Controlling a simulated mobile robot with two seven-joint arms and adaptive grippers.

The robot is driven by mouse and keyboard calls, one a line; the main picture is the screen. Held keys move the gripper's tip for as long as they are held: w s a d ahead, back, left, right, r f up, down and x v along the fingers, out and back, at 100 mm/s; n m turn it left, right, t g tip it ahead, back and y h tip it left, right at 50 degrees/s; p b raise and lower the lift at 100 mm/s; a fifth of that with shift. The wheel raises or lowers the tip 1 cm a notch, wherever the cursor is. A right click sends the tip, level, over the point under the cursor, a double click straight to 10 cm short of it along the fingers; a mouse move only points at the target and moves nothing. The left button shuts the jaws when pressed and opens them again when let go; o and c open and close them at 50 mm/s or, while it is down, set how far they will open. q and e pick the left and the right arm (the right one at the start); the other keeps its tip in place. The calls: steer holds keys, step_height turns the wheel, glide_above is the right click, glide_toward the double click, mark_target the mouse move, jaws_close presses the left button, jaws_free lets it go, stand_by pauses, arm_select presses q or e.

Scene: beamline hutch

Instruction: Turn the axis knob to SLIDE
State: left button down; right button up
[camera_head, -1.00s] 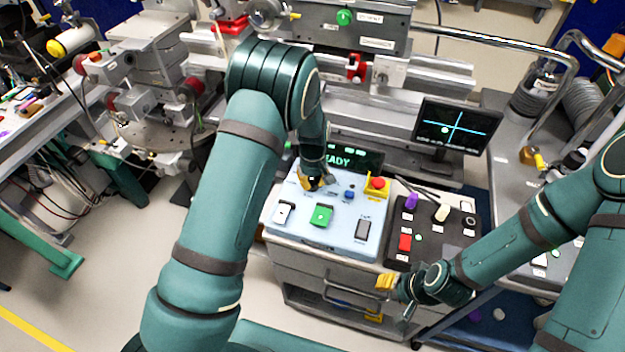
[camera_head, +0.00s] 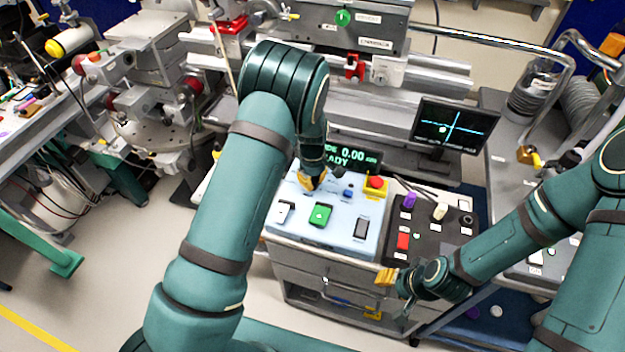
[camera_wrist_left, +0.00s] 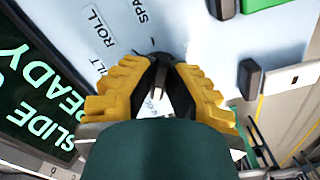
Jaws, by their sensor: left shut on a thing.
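My left gripper (camera_head: 312,181) is over the pale blue control panel (camera_head: 345,243). In the left wrist view its yellow-backed fingers (camera_wrist_left: 160,75) are shut on the dark axis knob (camera_wrist_left: 158,57), which is mostly hidden between them. The labels ROLL, TILT and one starting SPA show around the knob; the pointer direction is hard to make out. The dark display (camera_head: 355,158) behind the panel shows green text, and in the left wrist view the display (camera_wrist_left: 35,100) reads SLIDE and READY. My right gripper (camera_head: 388,278) is in front of the black panel, apart from it; its jaws are unclear.
A green switch (camera_head: 320,214), a white switch (camera_head: 284,212), a blue knob (camera_head: 348,193) and a red emergency button (camera_head: 375,183) are on the pale panel. A black panel (camera_head: 425,243) with a red switch stands to the right. A monitor (camera_head: 455,127) stands behind.

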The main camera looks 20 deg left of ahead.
mark_target(313, 181)
arm_select(q)
steer(key=shift+s, duration=0.1)
steer(key=c, duration=1)
jaws_free()
step_height(313, 181, up, 12)
